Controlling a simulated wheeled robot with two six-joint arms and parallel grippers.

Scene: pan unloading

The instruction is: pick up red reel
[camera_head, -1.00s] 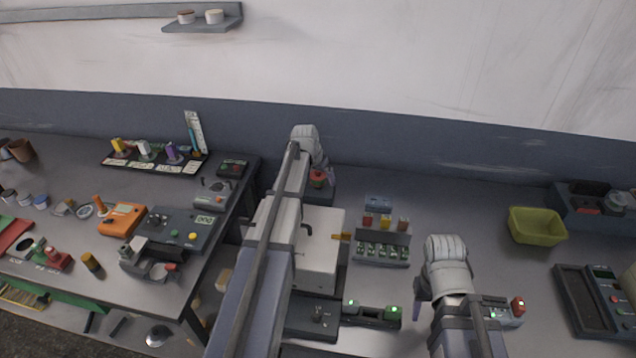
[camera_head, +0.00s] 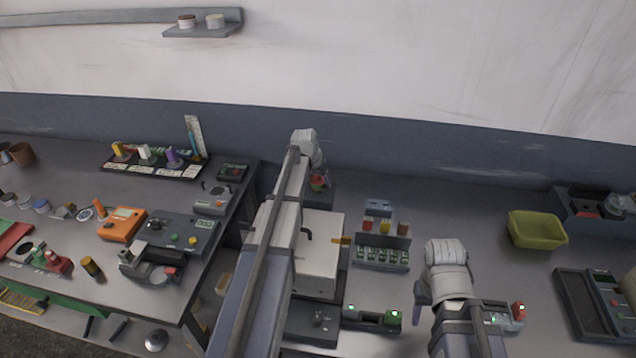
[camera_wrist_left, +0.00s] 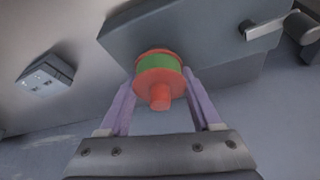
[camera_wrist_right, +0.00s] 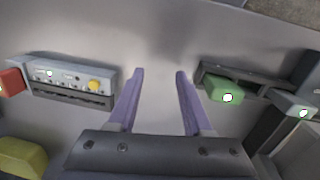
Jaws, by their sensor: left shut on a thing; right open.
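The red reel (camera_wrist_left: 158,74) has red flanges, a green band around its middle and a red knob facing the left wrist camera. It sits between the purple fingers of my left gripper (camera_wrist_left: 160,88), which is shut on it. In the head view the reel (camera_head: 318,183) shows small beside the far end of my left arm, partly hidden by my left gripper (camera_head: 318,176). A dark grey box (camera_wrist_left: 200,35) is right behind the reel; I cannot tell whether they touch. My right gripper (camera_wrist_right: 160,75) is open and empty above the bench.
A rack with coloured pots (camera_head: 382,254) stands right of a pale machine (camera_head: 322,255). A yellow-green bin (camera_head: 537,230) is at the right. A green-lit device (camera_head: 372,317) is near the front. The left table holds a tray of coloured spools (camera_head: 155,163). Grey bench between rack and bin is clear.

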